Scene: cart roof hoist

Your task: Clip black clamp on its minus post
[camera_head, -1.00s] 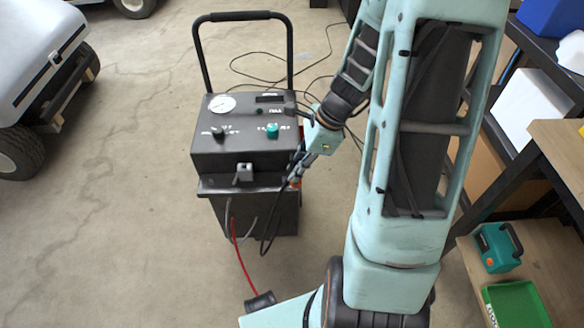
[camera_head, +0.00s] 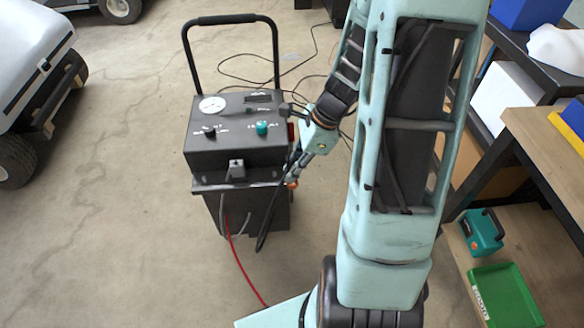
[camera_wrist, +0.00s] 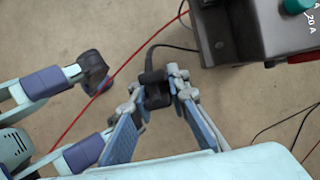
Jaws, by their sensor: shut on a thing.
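My gripper (camera_wrist: 157,88) is shut on a black clamp (camera_wrist: 154,76) in the wrist view. The clamp's dark body sits between the two fingers, and a black cable (camera_wrist: 172,47) runs from it up toward the charger. In the head view my gripper (camera_head: 291,176) points down just right of the charger's front, and the clamp there is too small to make out clearly. I cannot make out a minus post in either view.
The dark charger (camera_head: 238,150) with a gauge, knobs and tall handle stands close left of my gripper. A red cable (camera_head: 241,262) runs down from it over the floor. A pale cart (camera_head: 30,75) stands at left, a workbench (camera_head: 550,140) at right. Floor between cart and charger is clear.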

